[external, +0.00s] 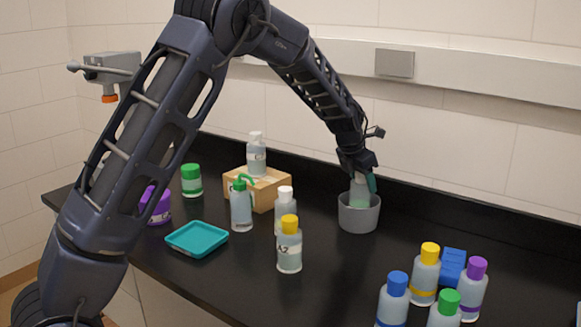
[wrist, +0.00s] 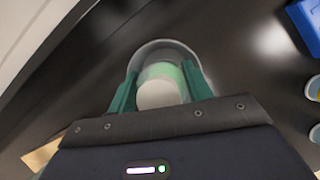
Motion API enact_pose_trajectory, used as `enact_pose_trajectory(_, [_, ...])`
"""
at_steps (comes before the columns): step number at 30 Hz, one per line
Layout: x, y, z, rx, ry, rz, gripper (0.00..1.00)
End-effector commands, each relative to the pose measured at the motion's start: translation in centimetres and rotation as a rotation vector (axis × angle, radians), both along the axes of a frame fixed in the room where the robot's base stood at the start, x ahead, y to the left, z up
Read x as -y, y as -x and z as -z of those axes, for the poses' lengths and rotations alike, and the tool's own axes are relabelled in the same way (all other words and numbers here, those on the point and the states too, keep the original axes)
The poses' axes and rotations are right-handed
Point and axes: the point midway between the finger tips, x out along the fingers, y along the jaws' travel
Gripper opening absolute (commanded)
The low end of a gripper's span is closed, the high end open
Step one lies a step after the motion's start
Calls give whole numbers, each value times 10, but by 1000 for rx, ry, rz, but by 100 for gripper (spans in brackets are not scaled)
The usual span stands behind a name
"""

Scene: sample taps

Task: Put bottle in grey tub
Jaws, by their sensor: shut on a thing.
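The grey tub (external: 359,217) stands on the black counter near the back wall. My gripper (external: 364,182) is directly above it, pointing down, with its fingers at the tub's mouth. It is shut on a bottle (external: 359,192) with a pale cap and a green band. The bottle is upright, and its lower part is hidden inside the tub. In the wrist view the bottle's white cap (wrist: 158,95) sits between my green fingers, with the tub's rim (wrist: 163,43) around it. I cannot tell whether the bottle touches the tub's floor.
A yellow-capped bottle (external: 289,246), a white-capped bottle (external: 285,208) and a teal tray (external: 197,239) are to the left. Several coloured-cap bottles and a blue block (external: 452,265) stand front right. The counter's middle is clear.

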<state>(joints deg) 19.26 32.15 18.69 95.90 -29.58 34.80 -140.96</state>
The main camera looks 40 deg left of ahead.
Motion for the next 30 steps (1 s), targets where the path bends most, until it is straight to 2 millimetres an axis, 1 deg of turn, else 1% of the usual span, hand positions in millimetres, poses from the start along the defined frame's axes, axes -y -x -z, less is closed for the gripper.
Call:
enact_pose_trajectory(1, [-1,0,9,-3,-1,-1,13])
enact_pose_trajectory(3, [-1,0,19,-2,0,-1,13])
enact_pose_trajectory(6, [0,0,27,0,0,0,13])
enact_pose_trajectory(17, [0,0,30,0,0,0,13])
enact_pose_trajectory(18, [0,0,31,0,0,0,52])
enact_pose_trajectory(20, [0,0,30,0,0,0,64])
enact_pose_trajectory(21, [0,0,30,0,0,0,72])
enact_pose_trajectory(30, [0,0,29,0,0,0,72])
